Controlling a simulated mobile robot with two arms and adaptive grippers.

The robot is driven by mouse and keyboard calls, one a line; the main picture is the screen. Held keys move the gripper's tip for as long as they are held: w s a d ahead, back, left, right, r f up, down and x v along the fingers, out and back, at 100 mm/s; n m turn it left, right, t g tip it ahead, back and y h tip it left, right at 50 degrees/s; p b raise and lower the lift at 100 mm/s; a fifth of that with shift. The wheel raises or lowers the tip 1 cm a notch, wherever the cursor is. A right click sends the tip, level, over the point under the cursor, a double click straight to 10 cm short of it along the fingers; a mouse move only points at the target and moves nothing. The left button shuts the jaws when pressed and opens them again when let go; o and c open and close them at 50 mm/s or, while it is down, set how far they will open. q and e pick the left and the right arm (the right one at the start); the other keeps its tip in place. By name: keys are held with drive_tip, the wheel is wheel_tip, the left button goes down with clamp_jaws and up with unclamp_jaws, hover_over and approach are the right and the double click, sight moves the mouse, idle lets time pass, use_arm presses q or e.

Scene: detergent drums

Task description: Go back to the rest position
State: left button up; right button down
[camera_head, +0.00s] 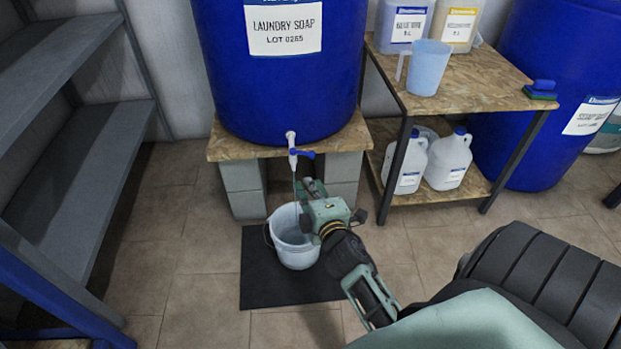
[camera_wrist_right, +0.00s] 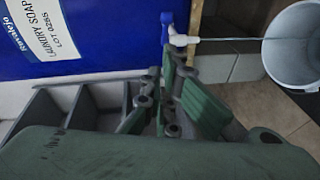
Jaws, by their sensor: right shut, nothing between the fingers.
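The blue laundry soap drum (camera_head: 280,85) stands on a wood-topped block stand. Its white tap (camera_head: 291,140) has a blue handle (camera_head: 304,154), turned sideways to the right in the head view. A thin stream runs from the tap into the white bucket (camera_head: 295,248). My right gripper (camera_head: 311,187) is shut and empty, just below the handle in the head view. In the right wrist view its fingers (camera_wrist_right: 174,68) point toward the tap (camera_wrist_right: 183,40) and blue handle (camera_wrist_right: 167,28); whether they touch is unclear. The bucket (camera_wrist_right: 296,48) also shows there. My left gripper is not in view.
The bucket stands on a black mat (camera_head: 262,287). Right of the drum, a wooden shelf table (camera_head: 470,92) holds a jug (camera_head: 428,68), bottles and a sponge (camera_head: 541,90). Grey shelving (camera_head: 75,150) lines the left. Tiled floor (camera_head: 190,260) is free between shelving and mat.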

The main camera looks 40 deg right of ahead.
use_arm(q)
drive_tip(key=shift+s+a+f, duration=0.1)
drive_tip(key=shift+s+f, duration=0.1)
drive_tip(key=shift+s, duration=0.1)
use_arm(e)
drive_tip(key=shift+s+r, duration=0.1)
drive_tip(key=shift+s, duration=0.2)
drive_tip(key=shift+s+a, duration=0.1)
